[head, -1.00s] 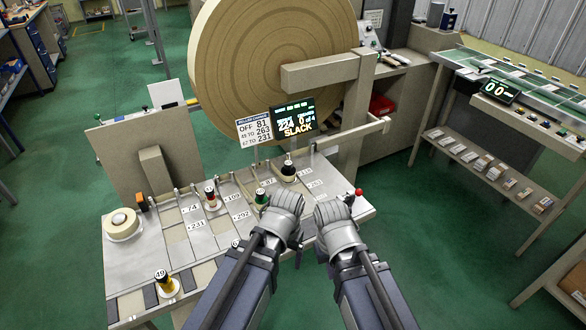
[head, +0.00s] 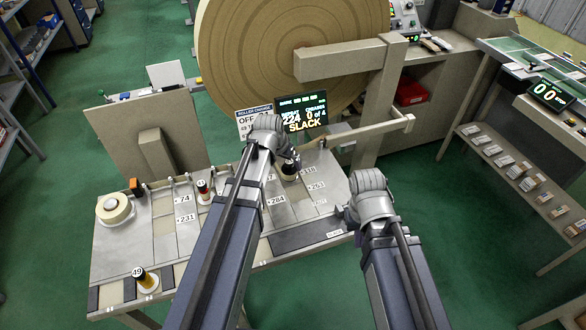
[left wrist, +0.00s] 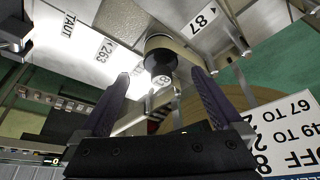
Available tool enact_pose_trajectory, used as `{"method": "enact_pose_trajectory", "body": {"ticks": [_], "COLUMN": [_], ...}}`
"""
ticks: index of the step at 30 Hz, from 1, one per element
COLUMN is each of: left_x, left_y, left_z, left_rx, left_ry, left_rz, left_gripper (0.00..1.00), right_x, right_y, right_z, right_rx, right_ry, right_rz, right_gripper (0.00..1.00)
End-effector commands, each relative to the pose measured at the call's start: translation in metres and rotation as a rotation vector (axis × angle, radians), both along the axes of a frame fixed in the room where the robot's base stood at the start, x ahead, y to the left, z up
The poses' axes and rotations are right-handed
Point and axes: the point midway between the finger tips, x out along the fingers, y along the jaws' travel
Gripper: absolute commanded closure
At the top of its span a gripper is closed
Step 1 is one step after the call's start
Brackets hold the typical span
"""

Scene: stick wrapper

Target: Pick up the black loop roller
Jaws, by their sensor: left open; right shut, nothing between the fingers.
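The black loop roller (head: 289,172) stands upright on a light base at the back of the slotted board, partly hidden by my left gripper. My left gripper (head: 292,158) is open above and beside it. In the left wrist view the roller (left wrist: 160,62) shows its dark body and a pale numbered end, too small to read surely. It lies just beyond and between the fingertips of the open left gripper (left wrist: 160,88), with no clear grip on it. My right gripper (head: 350,218) is shut and empty over the board's right edge.
A tape roll (head: 114,209) lies at the left edge. A display reading SLACK (head: 302,112) and a beige post (head: 370,105) rise behind the black roller.

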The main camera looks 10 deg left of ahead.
Motion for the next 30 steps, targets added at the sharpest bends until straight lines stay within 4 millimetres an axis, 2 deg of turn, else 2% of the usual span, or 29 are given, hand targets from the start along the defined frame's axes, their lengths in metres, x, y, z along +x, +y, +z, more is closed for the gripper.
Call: {"method": "enact_pose_trajectory", "body": {"ticks": [7,17,27,30], "left_x": [0.008,0.011,0.027,0.030], "left_y": [-0.002,-0.002,-0.004,-0.005], "left_z": [-0.023,-0.030,-0.069,-0.073], "left_rx": [0.001,0.001,0.001,0.001], "left_ry": [0.001,0.002,0.002,0.002], "left_rz": [-0.001,-0.001,-0.001,0.000], "left_gripper": [0.00,0.00,0.00,0.00], "right_x": [0.000,0.000,0.000,0.000], "right_y": [0.000,0.000,0.000,0.000], "right_z": [-0.023,-0.030,-0.069,-0.073], "right_rx": [0.000,0.000,0.000,0.000], "right_ry": [0.000,0.000,0.000,0.000], "right_rz": [0.000,0.000,0.000,0.000], "right_gripper": [1.00,1.00,1.00,1.00]}}
